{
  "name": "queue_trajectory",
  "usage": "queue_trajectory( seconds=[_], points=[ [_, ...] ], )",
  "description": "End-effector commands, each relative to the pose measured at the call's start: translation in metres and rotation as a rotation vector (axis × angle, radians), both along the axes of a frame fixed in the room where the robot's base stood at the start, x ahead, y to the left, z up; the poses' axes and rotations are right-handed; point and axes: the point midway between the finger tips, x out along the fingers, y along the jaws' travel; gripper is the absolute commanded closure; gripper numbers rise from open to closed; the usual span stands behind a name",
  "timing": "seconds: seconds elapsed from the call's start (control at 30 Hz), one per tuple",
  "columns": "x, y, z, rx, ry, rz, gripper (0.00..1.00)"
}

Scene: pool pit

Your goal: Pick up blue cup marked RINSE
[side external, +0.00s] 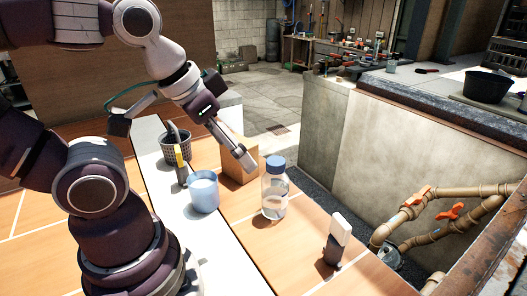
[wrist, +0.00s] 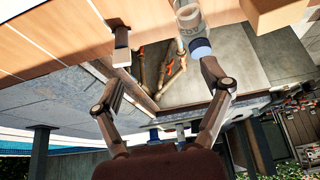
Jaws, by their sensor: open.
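The light blue cup (side external: 203,193) stands upright on the white strip of the table in the side view. No RINSE marking can be read on it. A yellow and dark tool stands right behind its left edge. I cannot make out the cup in the wrist view. My gripper (side external: 181,142) is above and behind the cup, with its fingers spread wide. No object shows between the fingers (wrist: 160,80) in the wrist view, and the cup appears apart from them.
A clear bottle (side external: 273,195) with a blue cap stands right of the cup. A wooden block (side external: 239,165) is behind it, near my right finger. A dark mesh basket (side external: 174,146) stands behind the cup. A white and black object (side external: 337,240) stands near the table's right edge.

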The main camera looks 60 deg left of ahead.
Motion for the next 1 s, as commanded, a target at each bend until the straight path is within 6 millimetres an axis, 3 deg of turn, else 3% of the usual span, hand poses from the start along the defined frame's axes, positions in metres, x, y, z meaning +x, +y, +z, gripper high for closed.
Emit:
queue_trajectory(
  seconds=[0.1, 0.47, 0.57, 0.63, 0.8, 0.9, 1.0],
  points=[
    [0.000, 0.000, 0.000, 0.000, 0.000, 0.000, 0.04],
    [0.004, 0.008, -0.002, -0.014, 0.031, 0.069, 0.04],
    [0.013, 0.039, -0.010, -0.069, 0.132, 0.313, 0.04],
    [0.017, 0.070, -0.022, -0.125, 0.216, 0.540, 0.04],
    [0.005, 0.135, -0.055, -0.244, 0.367, 0.997, 0.04],
    [-0.005, 0.155, -0.069, -0.286, 0.414, 1.144, 0.04],
    [-0.009, 0.162, -0.082, -0.301, 0.433, 1.197, 0.04]
  ],
)
